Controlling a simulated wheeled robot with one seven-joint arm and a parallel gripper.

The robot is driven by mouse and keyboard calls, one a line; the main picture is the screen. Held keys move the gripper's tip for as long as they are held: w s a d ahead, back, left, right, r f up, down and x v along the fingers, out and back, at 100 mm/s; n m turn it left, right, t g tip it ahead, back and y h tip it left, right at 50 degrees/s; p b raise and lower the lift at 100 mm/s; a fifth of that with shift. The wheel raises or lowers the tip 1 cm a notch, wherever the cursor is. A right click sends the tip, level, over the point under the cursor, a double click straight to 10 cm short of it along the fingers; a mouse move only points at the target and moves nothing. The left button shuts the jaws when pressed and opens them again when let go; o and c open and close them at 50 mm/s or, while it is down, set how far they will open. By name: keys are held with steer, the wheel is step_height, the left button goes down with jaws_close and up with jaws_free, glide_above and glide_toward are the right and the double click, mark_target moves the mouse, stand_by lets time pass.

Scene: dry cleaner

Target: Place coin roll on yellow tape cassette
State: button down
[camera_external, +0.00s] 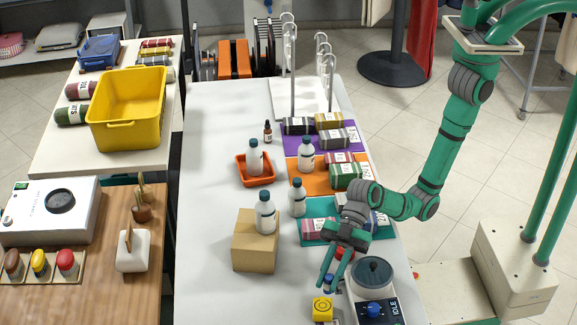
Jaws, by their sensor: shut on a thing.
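My gripper (328,284) points down near the front edge of the white table, with its two green fingers closed around a small blue thing. This appears to be the coin roll (328,279), partly hidden by the fingers. The yellow tape cassette (322,309) lies on the table just below and slightly left of the fingertips in the picture. The held roll looks a little behind or above the cassette; the exact gap cannot be told.
A grey and white round-topped device (373,275) with a blue knob stands close right of the cassette. A cardboard box (255,245) with a bottle stands to the left. Folded cloth rolls lie on the teal mat (306,236) behind. The table's front left is clear.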

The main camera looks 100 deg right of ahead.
steer(key=shift+w+a+f, duration=0.3)
steer(key=shift+w+f, duration=0.05)
steer(key=shift+f, duration=0.2)
steer(key=shift+w+a+f, duration=0.25)
steer(key=shift+w+f, duration=0.05)
steer(key=shift+f, duration=1.6)
steer(key=c, duration=1.6)
jaws_free()
steer(key=shift+f, duration=0.1)
steer(key=v, duration=1.2)
steer(key=shift+d, duration=0.1)
